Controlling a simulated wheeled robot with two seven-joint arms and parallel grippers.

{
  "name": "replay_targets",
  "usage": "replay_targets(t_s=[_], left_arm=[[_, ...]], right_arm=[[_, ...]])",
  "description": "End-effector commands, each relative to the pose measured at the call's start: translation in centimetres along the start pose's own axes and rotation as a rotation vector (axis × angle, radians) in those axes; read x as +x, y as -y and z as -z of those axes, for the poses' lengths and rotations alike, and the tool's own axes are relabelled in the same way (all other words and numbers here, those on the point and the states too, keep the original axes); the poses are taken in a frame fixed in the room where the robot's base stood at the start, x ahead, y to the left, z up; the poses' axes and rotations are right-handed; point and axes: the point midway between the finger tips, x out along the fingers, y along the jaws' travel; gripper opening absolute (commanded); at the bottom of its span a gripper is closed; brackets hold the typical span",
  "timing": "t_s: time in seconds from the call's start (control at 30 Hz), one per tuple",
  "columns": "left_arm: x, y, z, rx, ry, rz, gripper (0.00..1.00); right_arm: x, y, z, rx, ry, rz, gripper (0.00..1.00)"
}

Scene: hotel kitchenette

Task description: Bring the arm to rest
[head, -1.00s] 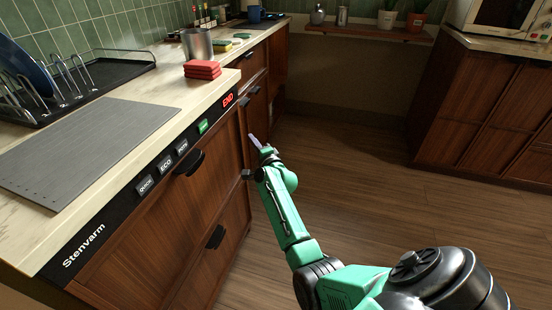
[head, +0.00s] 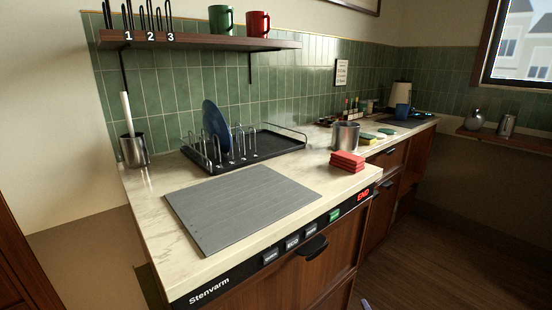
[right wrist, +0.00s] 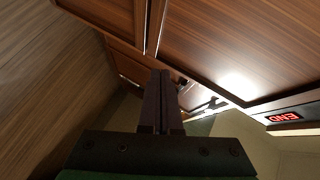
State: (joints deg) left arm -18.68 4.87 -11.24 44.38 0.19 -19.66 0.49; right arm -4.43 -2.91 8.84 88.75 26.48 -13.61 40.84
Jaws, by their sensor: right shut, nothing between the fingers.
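My right gripper (right wrist: 160,76) is shut and empty in the right wrist view, its two dark fingers together. Wooden cabinet fronts fill much of the view beyond the fingers. In the head view only a small pale tip of my right gripper (head: 366,304) shows at the bottom edge, in front of the dishwasher front (head: 310,285). The rest of the right arm is out of the head view. My left gripper is in neither view.
The counter holds a grey mat (head: 240,205), a black dish rack (head: 275,143) with a blue plate (head: 215,126), red cloths (head: 347,161) and a metal pot (head: 345,135). A shelf (head: 200,41) bears green and red mugs. Open wooden floor (head: 440,265) lies right.

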Motion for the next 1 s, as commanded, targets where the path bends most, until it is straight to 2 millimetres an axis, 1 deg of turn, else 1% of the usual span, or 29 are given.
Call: replay_targets(t_s=[0.03, 0.07, 0.1, 0.17, 0.2, 0.27, 0.3, 0.37, 0.4, 0.47, 0.5, 0.57, 0.6, 0.67, 0.7, 0.73, 0.77, 0.8, 0.87, 0.97, 1.0], left_arm=[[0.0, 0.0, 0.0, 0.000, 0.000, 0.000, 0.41], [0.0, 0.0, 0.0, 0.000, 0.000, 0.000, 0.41], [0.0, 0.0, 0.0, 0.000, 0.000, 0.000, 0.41], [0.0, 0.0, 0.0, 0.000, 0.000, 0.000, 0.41], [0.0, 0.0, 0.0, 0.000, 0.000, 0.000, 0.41], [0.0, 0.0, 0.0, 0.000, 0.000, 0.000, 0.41], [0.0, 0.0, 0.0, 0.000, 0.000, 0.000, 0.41], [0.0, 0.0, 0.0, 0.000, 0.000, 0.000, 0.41], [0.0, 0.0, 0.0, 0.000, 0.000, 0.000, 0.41], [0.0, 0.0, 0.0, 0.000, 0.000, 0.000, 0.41], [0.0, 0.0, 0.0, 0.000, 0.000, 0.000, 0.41], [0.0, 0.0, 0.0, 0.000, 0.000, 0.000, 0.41], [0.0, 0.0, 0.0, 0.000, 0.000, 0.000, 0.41], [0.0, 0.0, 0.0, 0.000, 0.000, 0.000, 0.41], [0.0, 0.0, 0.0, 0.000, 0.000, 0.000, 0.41], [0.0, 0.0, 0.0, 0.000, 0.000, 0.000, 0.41], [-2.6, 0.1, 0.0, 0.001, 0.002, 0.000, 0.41], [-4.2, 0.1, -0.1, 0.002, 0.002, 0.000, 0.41], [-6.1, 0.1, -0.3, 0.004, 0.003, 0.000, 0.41], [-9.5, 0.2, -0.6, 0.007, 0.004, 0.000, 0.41], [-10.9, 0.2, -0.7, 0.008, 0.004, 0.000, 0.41]], right_arm=[[-0.6, -4.2, -2.6, -0.107, 0.065, -0.088, 0.00], [-1.1, -6.7, -4.1, -0.179, 0.108, -0.139, 0.00], [-2.1, -9.9, -5.9, -0.276, 0.169, -0.201, 0.00], [-4.1, -14.7, -8.5, -0.417, 0.266, -0.286, 0.00], [-5.7, -17.7, -10.0, -0.512, 0.336, -0.338, 0.00], [-8.5, -22.0, -12.0, -0.646, 0.443, -0.404, 0.00], [-10.4, -24.5, -13.0, -0.728, 0.513, -0.440, 0.00], [-13.2, -27.8, -14.1, -0.836, 0.611, -0.484, 0.00], [-15.0, -29.7, -14.7, -0.901, 0.673, -0.507, 0.00], [-17.8, -32.2, -15.3, -0.988, 0.762, -0.537, 0.00], [-19.5, -33.7, -15.6, -1.041, 0.819, -0.553, 0.00], [-22.0, -35.8, -15.9, -1.116, 0.902, -0.571, 0.00], [-23.7, -37.0, -16.0, -1.163, 0.956, -0.582, 0.00], [-26.3, -38.7, -16.1, -1.231, 1.039, -0.594, 0.00], [-28.0, -39.8, -16.0, -1.272, 1.094, -0.601, 0.00], [-29.4, -40.6, -15.9, -1.304, 1.137, -0.605, 0.00], [-29.7, -38.0, -15.1, -1.301, 1.124, -0.600, 0.00], [-30.3, -36.5, -14.6, -1.299, 1.120, -0.598, 0.00], [-31.2, -35.0, -14.0, -1.297, 1.120, -0.599, 0.00], [-32.8, -32.2, -12.9, -1.298, 1.121, -0.599, 0.00], [-33.4, -31.0, -12.4, -1.298, 1.120, -0.598, 0.00]])
